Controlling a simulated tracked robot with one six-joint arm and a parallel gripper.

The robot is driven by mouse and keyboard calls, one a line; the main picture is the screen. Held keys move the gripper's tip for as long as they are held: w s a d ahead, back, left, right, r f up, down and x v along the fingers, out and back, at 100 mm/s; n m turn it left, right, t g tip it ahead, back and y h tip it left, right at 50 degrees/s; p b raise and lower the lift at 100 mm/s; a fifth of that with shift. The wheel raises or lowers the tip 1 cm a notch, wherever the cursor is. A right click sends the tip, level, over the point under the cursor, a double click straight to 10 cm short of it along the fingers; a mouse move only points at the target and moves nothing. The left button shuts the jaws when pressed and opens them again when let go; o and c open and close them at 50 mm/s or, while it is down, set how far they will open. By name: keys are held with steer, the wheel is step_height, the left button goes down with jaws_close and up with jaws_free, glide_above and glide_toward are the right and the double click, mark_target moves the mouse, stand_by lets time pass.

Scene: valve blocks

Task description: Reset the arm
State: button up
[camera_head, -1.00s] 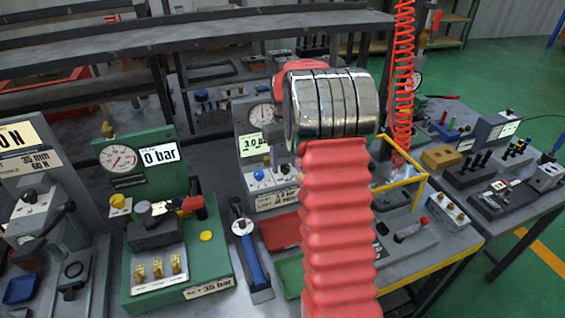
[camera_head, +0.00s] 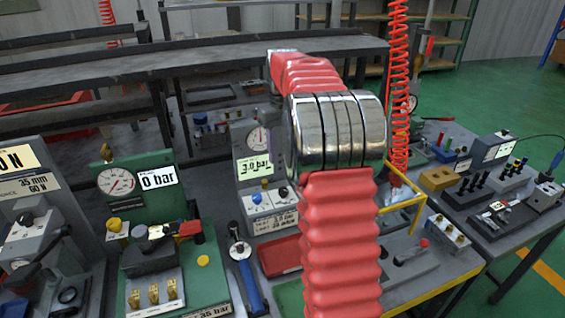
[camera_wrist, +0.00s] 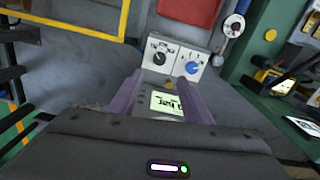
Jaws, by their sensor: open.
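My gripper (camera_wrist: 159,78) shows in the wrist view with its two purple fingers apart. A grey block with a lit display (camera_wrist: 168,103) shows between the fingers, with a black knob and a blue knob (camera_wrist: 192,68) on its white panel beyond the tips. I cannot tell any contact. In the head view, my arm, with red bellows and a shiny metal joint, stands upright in the middle and hides most of the gripper. The same block, its display (camera_head: 256,165) reading 3.0 bar, stands just left of the arm.
A green block (camera_head: 118,180) with a gauge and a 0 bar display stands to the left. A blue-handled tool (camera_head: 248,280) and a red tray (camera_head: 280,256) lie near the arm. A yellow frame (camera_head: 408,207) and another bench are at right. Green floor lies beyond.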

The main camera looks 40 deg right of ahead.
steer(key=shift+r, duration=0.3)
stand_by(0.5)
step_height(320, 180, down, 4)
steer(key=s+a+m, duration=0.2)
steer(key=s+a+r+n+t, duration=0.1)
steer(key=s+a+r+t, duration=0.1)
steer(key=s+a, duration=1)
steer(key=s+a+r+n+t, duration=0.2)
steer(key=s+a+t, duration=0.1)
steer(key=s+a, duration=1)
steer(key=shift+s+a+t, duration=0.15)
steer(key=shift+a+t, duration=0.15)
steer(key=shift+a, duration=0.2)
